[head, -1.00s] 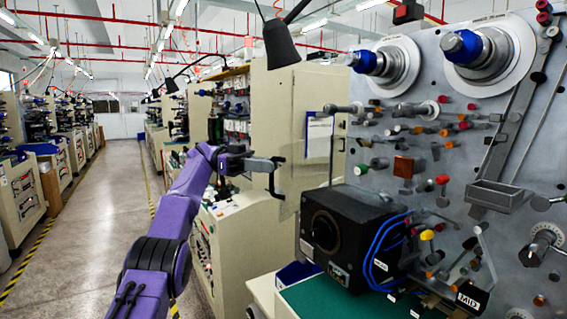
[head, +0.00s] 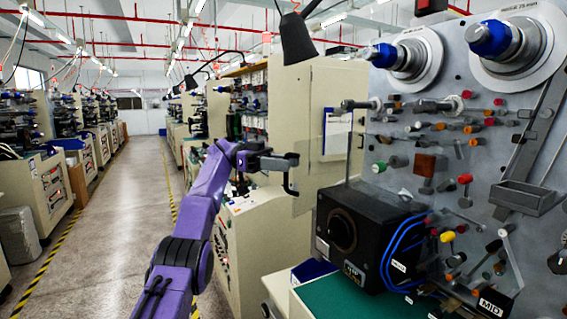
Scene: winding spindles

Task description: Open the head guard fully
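The head guard (head: 315,190) is a clear panel with faint edges, standing to the left of and behind the black winding head box (head: 343,232). A dark bracket-shaped handle (head: 289,180) is at its left edge. My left gripper (head: 287,162) reaches in from the left on the purple arm. Its grey fingers look closed together around the upper part of this handle. The guard's hinge line is hard to make out against the cream cabinet behind. My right gripper is not in view.
The grey machine panel (head: 460,95) with spindles, knobs and rollers fills the right side. A black lamp (head: 297,38) hangs above the cream cabinet (head: 295,90). A green worktop (head: 345,298) lies below the box. The aisle floor (head: 115,225) is clear at left.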

